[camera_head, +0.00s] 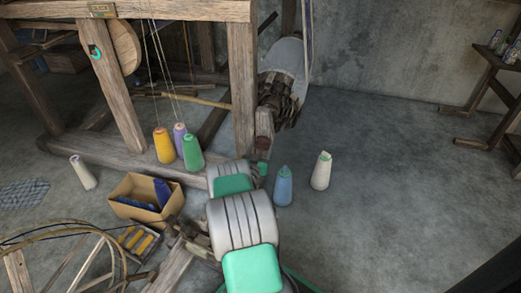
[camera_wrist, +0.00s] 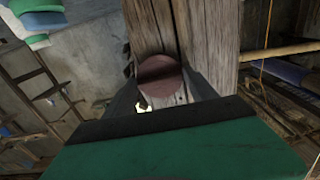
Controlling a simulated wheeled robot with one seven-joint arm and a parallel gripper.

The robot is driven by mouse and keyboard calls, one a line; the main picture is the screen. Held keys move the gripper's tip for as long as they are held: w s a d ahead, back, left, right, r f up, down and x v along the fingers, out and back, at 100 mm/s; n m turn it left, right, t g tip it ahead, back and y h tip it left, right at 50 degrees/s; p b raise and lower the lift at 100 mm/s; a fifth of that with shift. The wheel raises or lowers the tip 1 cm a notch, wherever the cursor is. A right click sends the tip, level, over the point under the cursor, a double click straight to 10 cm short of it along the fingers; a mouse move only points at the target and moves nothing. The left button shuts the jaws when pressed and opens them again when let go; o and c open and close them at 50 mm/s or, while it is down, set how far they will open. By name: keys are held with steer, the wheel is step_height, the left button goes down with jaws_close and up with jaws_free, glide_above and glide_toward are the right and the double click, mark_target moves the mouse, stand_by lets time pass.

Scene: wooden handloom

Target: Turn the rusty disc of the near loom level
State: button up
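The rusty disc (camera_head: 262,143) is a small reddish-brown round piece on the front of a wooden post of the loom. In the wrist view the disc (camera_wrist: 160,67) is near the picture's middle, with a darker band across it that tilts slightly up to the right. My gripper (camera_wrist: 162,85) points at the disc, its dark fingers spread to the disc's lower left and lower right. I cannot tell whether they touch it. In the head view, my gripper (camera_head: 261,160) is just below the disc, partly hidden by my arm.
The wooden loom (camera_head: 170,10) fills the upper left. Yellow (camera_head: 163,146), purple and green thread cones stand by its beam. Blue (camera_head: 284,187) and white (camera_head: 321,171) cones stand right of my arm. A cardboard box (camera_head: 135,192) lies left.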

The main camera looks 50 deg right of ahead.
steer(key=o, duration=0.3)
steer(key=p+v, duration=0.2)
steer(key=v, duration=0.5)
steer(key=shift+a+p, duration=0.3)
steer(key=shift+a, duration=0.1)
steer(key=shift+s, duration=0.15)
